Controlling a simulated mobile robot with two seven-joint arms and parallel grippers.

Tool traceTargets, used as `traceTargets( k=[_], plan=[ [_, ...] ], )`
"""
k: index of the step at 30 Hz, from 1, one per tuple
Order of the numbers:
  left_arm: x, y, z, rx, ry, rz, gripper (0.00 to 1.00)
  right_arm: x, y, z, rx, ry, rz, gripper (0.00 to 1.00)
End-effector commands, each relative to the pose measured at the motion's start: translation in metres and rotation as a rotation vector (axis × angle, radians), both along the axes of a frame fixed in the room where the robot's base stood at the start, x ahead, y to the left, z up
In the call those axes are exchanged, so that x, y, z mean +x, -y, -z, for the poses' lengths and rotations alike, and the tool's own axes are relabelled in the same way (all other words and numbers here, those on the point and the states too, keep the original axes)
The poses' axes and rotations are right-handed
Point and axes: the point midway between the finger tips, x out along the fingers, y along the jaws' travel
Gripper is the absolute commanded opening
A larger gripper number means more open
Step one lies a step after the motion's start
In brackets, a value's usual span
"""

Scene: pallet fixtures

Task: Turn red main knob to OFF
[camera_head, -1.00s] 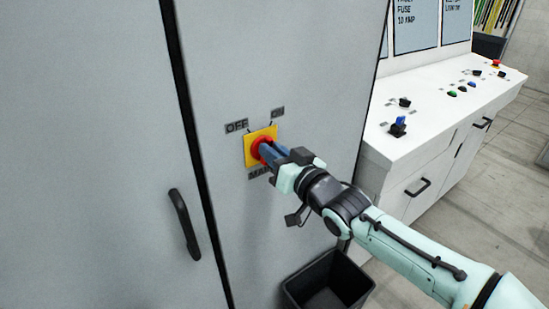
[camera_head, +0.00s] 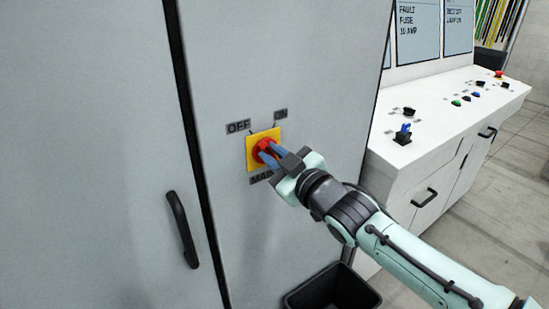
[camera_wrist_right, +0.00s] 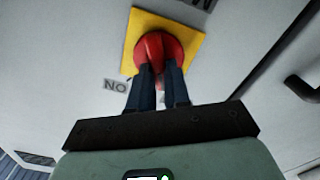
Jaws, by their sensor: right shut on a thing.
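The red main knob (camera_head: 264,145) sits on a square yellow plate (camera_head: 252,163) on the grey cabinet door. The OFF label (camera_head: 238,127) is above left of it and the ON label (camera_head: 280,114) above right. My right gripper (camera_head: 269,153) is shut on the knob, with one blue finger on each side of its raised grip. In the right wrist view, the red knob (camera_wrist_right: 153,47) shows between the fingertips (camera_wrist_right: 158,77), and the ON label (camera_wrist_right: 116,86) appears upside down. The knob's exact pointing is hard to tell. My left gripper is out of view.
A black door handle (camera_head: 181,229) is on the cabinet at the left. A black bin (camera_head: 335,290) stands on the floor below the knob. A white control desk (camera_head: 425,130) with small switches stands to the right. The door face around the knob is clear.

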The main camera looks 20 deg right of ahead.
Motion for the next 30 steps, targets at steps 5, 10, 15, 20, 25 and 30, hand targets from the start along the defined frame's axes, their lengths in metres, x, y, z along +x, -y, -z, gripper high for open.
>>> traceTargets(
  k=[5,10,15,20,25,30],
  plan=[
    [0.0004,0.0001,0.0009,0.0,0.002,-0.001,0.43,0.0005,0.0002,0.0025,-0.026,0.003,0.001,0.0],
    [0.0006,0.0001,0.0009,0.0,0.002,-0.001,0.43,0.0005,0.0003,0.0026,-0.032,0.004,0.002,0.0],
    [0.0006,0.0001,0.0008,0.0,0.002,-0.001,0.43,0.0005,0.0003,0.0027,-0.032,0.004,0.002,0.0],
    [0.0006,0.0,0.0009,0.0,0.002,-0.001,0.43,0.0005,0.0003,0.0026,-0.032,0.004,0.002,0.43],
    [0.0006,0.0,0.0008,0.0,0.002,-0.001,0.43,0.0002,0.0001,0.0015,-0.03,0.007,0.001,0.43],
    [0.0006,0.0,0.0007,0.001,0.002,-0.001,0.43,-0.0031,0.0012,0.0007,-0.028,0.008,0.0,0.43]
  ],
)
